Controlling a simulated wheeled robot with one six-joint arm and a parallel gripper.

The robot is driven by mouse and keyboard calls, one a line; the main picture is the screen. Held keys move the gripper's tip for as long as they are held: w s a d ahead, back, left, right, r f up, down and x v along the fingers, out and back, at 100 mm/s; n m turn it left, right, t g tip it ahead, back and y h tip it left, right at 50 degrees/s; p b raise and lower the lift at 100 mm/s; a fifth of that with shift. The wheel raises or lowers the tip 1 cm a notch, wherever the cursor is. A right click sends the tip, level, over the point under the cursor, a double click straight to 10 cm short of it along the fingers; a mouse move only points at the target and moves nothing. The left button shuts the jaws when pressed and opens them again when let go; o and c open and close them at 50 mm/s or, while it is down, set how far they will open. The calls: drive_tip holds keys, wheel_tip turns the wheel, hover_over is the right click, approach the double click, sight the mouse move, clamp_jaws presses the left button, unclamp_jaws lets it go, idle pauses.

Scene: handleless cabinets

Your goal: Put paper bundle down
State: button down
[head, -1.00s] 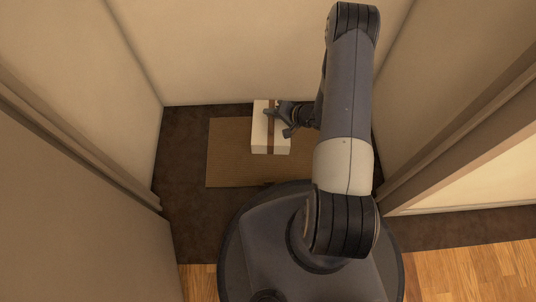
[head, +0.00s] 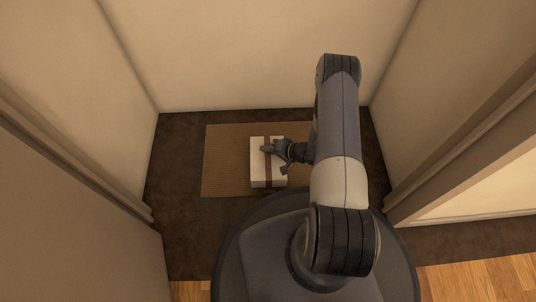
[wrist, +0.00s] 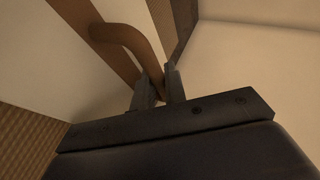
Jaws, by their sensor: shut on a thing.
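The paper bundle (head: 260,176) is a white block with a brown band around it. In the head view it is over the tan mat (head: 225,150), just left of my gripper (head: 270,149). My gripper is shut on the bundle's brown strap, which rises as a loop. In the wrist view the loop (wrist: 125,35) runs down between the two fingers (wrist: 158,90), with the white bundle (wrist: 55,60) behind it. I cannot tell whether the bundle touches the mat or hangs a little above it.
The mat lies on a dark floor (head: 180,190) in a narrow recess. Pale walls stand at the left (head: 75,75), back (head: 230,50) and right (head: 415,110). Bare dark floor shows left of the mat. Wooden floor (head: 480,280) lies at the front right.

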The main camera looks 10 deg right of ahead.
drive_tip(key=shift+f+b, duration=0.35)
drive_tip(key=shift+f, duration=0.8)
drive_tip(key=shift+f, duration=0.1)
drive_tip(key=c, duration=1.5)
unclamp_jaws()
drive_tip(key=shift+o, duration=0.2)
drive_tip(key=p+v, duration=0.4)
drive_tip(key=v, duration=0.8)
